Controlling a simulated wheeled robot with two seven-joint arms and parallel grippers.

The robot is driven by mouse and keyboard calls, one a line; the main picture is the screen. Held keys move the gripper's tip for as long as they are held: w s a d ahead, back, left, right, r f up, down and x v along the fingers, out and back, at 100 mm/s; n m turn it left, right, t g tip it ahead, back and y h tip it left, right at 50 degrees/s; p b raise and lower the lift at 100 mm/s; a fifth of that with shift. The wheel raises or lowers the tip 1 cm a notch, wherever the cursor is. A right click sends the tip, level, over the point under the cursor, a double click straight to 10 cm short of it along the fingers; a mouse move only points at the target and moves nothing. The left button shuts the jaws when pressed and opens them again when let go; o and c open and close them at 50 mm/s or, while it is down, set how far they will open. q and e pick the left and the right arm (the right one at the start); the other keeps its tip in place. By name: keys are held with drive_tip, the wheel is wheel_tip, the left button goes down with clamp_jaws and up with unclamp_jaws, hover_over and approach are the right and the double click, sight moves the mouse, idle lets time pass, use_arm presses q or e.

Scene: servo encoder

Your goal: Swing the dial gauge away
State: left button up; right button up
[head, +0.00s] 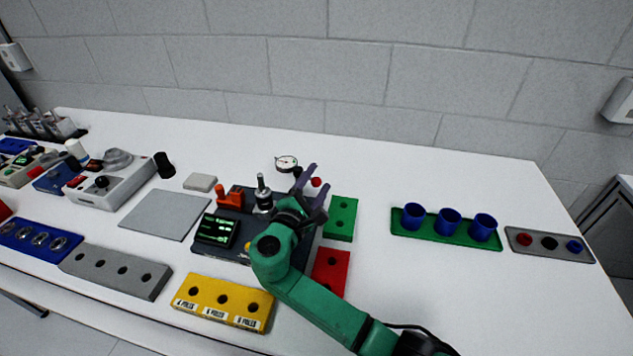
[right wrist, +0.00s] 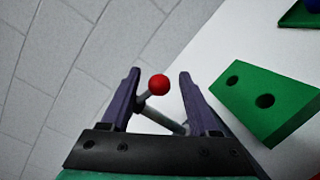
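The dial gauge (head: 286,163) has a round white face and stands at the back of the dark fixture, left of my right gripper. A red ball knob (head: 316,182) on a grey rod shows beside it. In the right wrist view the red knob (right wrist: 158,84) sits between the two purple fingers, with a gap visible on the right side. My right gripper (head: 318,177) is open; in the right wrist view its fingertips (right wrist: 160,74) are apart and hold nothing visibly. The arm hides part of the fixture and the gauge's mount. My left gripper is not in view.
A yellow block (head: 222,303) lies in front. Table is clear toward the back right.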

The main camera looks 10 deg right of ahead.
drive_tip(key=p+v, duration=0.2)
drive_tip(key=v, duration=1.2)
drive_tip(key=shift+s+p, duration=0.3)
